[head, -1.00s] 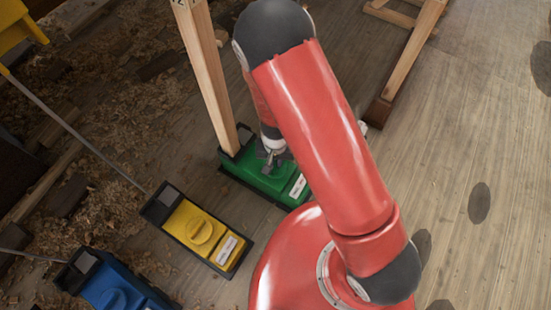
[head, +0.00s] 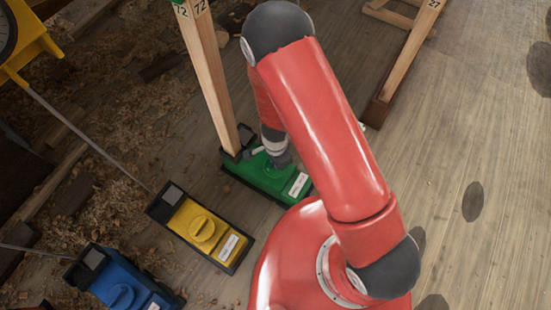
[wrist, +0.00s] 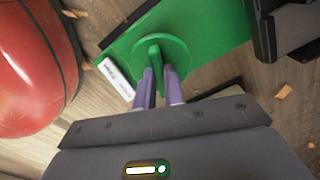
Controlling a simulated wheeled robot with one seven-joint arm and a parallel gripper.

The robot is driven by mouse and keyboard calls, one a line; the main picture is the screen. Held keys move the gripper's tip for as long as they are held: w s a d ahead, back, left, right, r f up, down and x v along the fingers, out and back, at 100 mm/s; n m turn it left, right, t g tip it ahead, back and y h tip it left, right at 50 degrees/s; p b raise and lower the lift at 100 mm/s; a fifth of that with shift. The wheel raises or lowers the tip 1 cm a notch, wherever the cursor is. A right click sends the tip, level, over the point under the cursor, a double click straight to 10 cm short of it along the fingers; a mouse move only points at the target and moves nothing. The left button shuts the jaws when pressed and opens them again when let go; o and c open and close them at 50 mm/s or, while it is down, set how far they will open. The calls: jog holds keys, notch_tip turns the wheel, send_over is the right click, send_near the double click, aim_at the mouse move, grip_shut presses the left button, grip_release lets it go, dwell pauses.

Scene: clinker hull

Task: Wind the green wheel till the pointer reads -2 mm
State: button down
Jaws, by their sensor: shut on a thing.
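The green wheel (wrist: 178,48) is a round disc with a raised bar (wrist: 154,55) across it, on a green box (head: 242,168). In the wrist view my gripper (wrist: 160,76) has its two purple fingers on either side of the bar, shut on it. In the head view my gripper (head: 281,160) is over the green box, and my arm partly hides the wheel. A yellow-framed dial (head: 8,38) is cut off at the upper left of the head view. Its pointer and reading cannot be made out.
A yellow box with a yellow knob (head: 202,229) and a blue box (head: 118,284) stand to the lower left. A wooden post (head: 207,80) rises beside the green box. Wood shavings lie on the left; the plank floor on the right is mostly clear.

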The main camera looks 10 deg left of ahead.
jog(key=shift+m, duration=0.9)
jog(key=c, duration=1.5)
grip_release()
jog(key=shift+r+p, duration=1.55)
jog(key=shift+r, duration=2.35)
